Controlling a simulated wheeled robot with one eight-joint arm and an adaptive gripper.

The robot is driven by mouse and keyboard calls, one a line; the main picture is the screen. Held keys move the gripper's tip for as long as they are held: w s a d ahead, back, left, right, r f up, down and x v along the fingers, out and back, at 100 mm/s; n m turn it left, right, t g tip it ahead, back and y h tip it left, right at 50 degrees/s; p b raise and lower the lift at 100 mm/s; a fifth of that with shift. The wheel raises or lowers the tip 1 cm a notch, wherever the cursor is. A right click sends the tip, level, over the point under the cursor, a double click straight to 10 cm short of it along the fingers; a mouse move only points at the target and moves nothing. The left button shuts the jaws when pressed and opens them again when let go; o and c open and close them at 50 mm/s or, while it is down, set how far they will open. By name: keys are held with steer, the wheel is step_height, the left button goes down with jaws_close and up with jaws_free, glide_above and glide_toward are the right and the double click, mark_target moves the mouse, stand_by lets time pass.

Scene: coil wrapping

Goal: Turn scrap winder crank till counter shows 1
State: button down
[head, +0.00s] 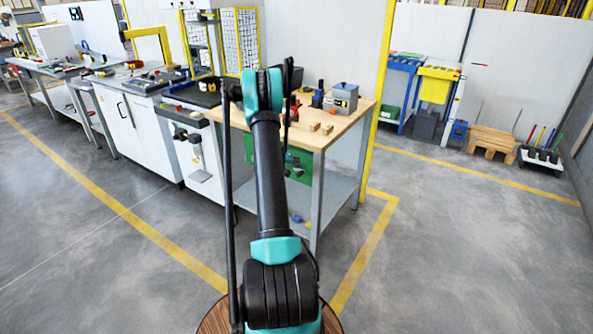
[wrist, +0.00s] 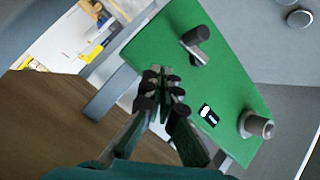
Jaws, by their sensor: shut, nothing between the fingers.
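A green panel (wrist: 222,75) fills the middle of the wrist view; part of it also shows in the head view (head: 304,181) below the wooden tabletop. A dark grey knob or handle (wrist: 196,45) sticks out near its top. A round grey cylinder (wrist: 256,125) sits at its lower right. Between them is a small black plate with a white mark (wrist: 208,114), possibly the counter; I cannot read it. My gripper (wrist: 162,75) is shut and empty in front of the panel's left part, left of the handle and apart from it.
The wooden tabletop (head: 346,119) above the panel carries a grey box (head: 343,95) and small wooden blocks. A grey lower shelf (head: 340,188) is below. White cabinets stand to the left.

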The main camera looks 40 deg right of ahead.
steer(key=a+m+y, duration=0.2)
steer(key=a+m, duration=0.1)
steer(key=m, duration=0.3)
glide_toward(301, 171)
steer(key=shift+m+y, duration=0.3)
steer(key=x, duration=0.6)
steer(key=shift+w+d+r, duration=0.1)
steer(key=shift+d+r, duration=0.1)
steer(key=shift+d, duration=0.05)
